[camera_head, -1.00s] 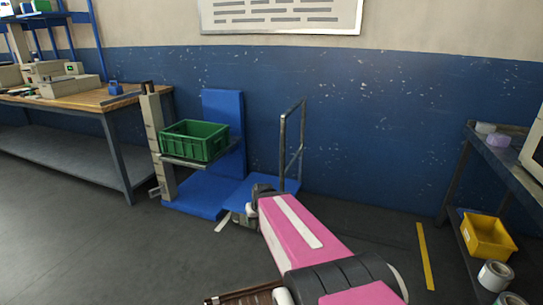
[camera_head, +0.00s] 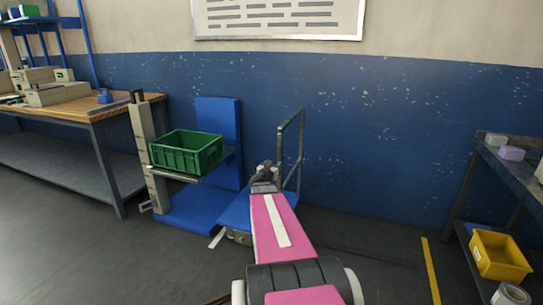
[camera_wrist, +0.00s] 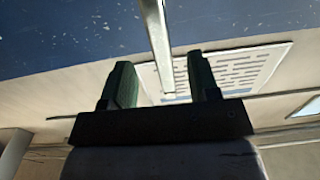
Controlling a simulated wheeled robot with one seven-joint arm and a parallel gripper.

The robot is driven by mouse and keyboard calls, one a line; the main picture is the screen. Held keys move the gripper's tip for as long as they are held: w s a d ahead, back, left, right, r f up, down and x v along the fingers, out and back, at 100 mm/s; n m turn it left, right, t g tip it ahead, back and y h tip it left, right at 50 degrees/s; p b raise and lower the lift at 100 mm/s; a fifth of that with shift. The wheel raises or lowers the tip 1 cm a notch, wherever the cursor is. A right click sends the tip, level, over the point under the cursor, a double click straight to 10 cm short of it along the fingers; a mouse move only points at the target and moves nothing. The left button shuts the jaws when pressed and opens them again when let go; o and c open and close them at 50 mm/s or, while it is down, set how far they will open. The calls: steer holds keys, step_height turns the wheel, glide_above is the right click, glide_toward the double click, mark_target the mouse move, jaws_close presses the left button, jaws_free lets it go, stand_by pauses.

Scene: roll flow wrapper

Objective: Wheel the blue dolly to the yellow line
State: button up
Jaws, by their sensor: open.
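The blue dolly (camera_head: 235,211) stands on the floor left of centre, against the blue wall. Its grey tubular push handle (camera_head: 300,150) rises at its right end. My pink arm covers part of the dolly. The yellow line (camera_head: 431,272) is on the floor to the right, apart from the dolly. My gripper (camera_head: 265,170) is open beside the handle's left post. In the wrist view, a grey handle bar (camera_wrist: 155,30) runs between my gripper's two dark green fingers (camera_wrist: 160,75), with gaps visible on both sides.
A lift with a blue base (camera_head: 188,212) holding a green crate (camera_head: 186,152) stands just left of the dolly. A wooden-topped workbench (camera_head: 85,108) is farther left. A dark shelf (camera_head: 508,170) with a yellow bin (camera_head: 498,255) stands beyond the line. Floor between dolly and line looks clear.

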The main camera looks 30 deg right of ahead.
mark_target(280, 158)
steer(key=x, duration=1.1)
steer(key=shift+s+d, duration=0.15)
steer(key=shift+d, duration=0.05)
jaws_close()
steer(key=shift+s, duration=0.15)
